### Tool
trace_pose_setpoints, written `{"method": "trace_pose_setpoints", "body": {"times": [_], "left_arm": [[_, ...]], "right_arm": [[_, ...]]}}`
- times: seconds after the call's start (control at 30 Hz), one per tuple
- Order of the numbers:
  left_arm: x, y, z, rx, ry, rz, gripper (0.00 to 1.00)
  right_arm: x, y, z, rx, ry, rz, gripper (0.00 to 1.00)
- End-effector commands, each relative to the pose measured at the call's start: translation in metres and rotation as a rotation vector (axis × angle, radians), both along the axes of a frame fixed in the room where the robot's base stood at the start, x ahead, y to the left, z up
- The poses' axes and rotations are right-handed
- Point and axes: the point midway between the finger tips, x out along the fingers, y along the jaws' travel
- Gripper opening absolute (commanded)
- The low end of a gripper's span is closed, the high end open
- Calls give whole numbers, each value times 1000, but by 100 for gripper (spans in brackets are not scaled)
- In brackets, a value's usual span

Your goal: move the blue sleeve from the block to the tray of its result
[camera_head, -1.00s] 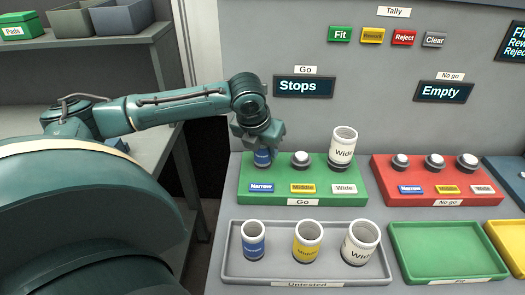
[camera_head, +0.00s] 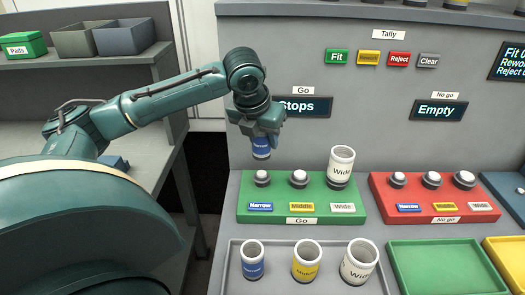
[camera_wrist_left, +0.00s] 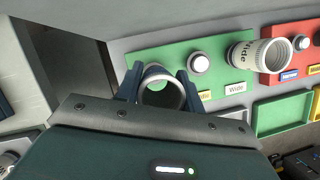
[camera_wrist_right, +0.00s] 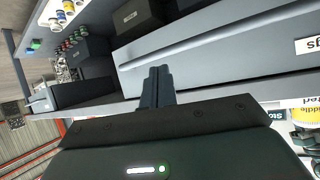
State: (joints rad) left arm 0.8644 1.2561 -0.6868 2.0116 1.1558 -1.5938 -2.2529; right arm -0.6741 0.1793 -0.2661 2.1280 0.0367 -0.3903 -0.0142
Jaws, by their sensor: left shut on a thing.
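My left gripper (camera_head: 259,133) is shut on the blue sleeve (camera_head: 261,148), labelled Narrow, and holds it above the green Go block (camera_head: 249,215), over its Narrow peg (camera_head: 262,178). The left wrist view shows the held sleeve (camera_wrist_left: 160,92) between the fingers, its open end towards the camera. The Go display (camera_head: 303,106) reads Stops, partly behind my gripper. A green tray (camera_head: 440,245) and a yellow tray (camera_head: 505,255) lie at the front right, both empty where visible. My right gripper (camera_wrist_right: 157,88) has its fingers together with nothing between them; it is not in the head view.
A white Wide sleeve (camera_head: 341,166) stands on the Go block. The red No go block (camera_head: 381,205) has bare pegs. The grey Untested tray (camera_head: 230,262) holds blue, yellow and white sleeves. Tally buttons, including Fit (camera_head: 337,57), sit on the back panel.

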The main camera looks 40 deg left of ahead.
Motion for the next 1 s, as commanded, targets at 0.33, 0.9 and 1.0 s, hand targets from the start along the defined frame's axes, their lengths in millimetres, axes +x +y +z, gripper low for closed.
{"method": "trace_pose_setpoints", "body": {"times": [0.33,0.9,1.0], "left_arm": [[0,0,15,0,0,-1,6],[0,0,37,1,0,0,6],[0,0,43,1,0,0,6]], "right_arm": [[-1,-1,-2,-15,3,10,0],[-2,-10,11,-27,41,-25,0],[-3,-12,13,-30,53,-29,0]]}}
